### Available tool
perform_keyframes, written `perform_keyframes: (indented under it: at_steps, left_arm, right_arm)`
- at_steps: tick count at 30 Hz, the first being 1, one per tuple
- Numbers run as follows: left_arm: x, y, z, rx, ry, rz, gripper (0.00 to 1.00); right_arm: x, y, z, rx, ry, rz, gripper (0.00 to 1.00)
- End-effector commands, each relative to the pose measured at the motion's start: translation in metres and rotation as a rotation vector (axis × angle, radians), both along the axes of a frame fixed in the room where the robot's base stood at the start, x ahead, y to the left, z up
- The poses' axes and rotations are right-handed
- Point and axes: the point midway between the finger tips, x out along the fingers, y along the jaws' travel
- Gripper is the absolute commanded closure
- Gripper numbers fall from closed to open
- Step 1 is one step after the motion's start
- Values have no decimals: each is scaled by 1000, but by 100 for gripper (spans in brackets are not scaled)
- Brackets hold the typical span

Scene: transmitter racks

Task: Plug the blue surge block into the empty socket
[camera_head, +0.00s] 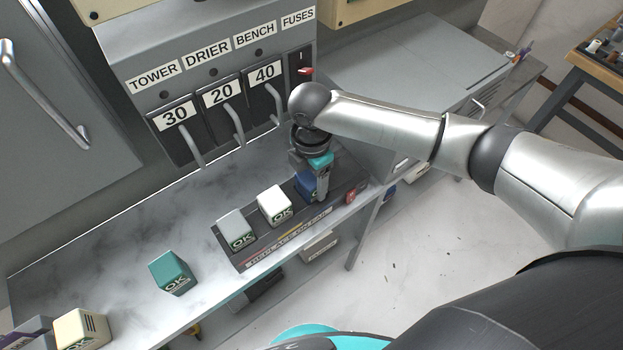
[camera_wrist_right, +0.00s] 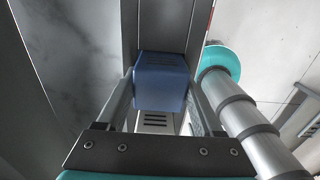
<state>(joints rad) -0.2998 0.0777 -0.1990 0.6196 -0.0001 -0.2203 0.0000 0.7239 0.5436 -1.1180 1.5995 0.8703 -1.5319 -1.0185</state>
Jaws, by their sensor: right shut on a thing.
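The blue surge block (camera_head: 306,184) is at the right part of the dark socket base (camera_head: 248,260), mostly hidden behind my right gripper (camera_head: 320,190). In the right wrist view the blue block (camera_wrist_right: 162,80) sits between the two fingers of my right gripper (camera_wrist_right: 163,100), which is shut on it. I cannot tell whether the block is fully seated in the base. A grey block (camera_head: 235,230) and a white block (camera_head: 274,205), both marked OK, stand in the base to the left of the blue one. My left gripper is not in view.
A teal OK block (camera_head: 172,273) and a cream block (camera_head: 82,329) stand on the marbled counter (camera_head: 115,250) at left. Levers labelled 30, 20 and 40 (camera_head: 264,72) stick out behind the base. A red switch (camera_head: 350,196) is at the base's right end.

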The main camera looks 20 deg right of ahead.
Motion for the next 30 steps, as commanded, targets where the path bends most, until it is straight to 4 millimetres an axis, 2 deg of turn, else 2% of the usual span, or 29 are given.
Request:
perform_keyframes:
  at_steps: [10, 11, 18, 26, 30]
  left_arm:
    - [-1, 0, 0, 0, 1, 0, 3]
    - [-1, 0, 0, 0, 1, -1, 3]
    - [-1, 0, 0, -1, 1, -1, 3]
    - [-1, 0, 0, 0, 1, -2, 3]
    - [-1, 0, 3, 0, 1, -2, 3]
  right_arm:
    - [0, 0, -3, 2, -2, 0, 96]
    - [0, 0, -2, 0, -1, 0, 28]
    - [0, 0, -2, 0, -1, 0, 2]
    - [1, 0, -1, 1, -2, 0, 2]
    - [1, 0, 13, 0, -4, 0, 2]
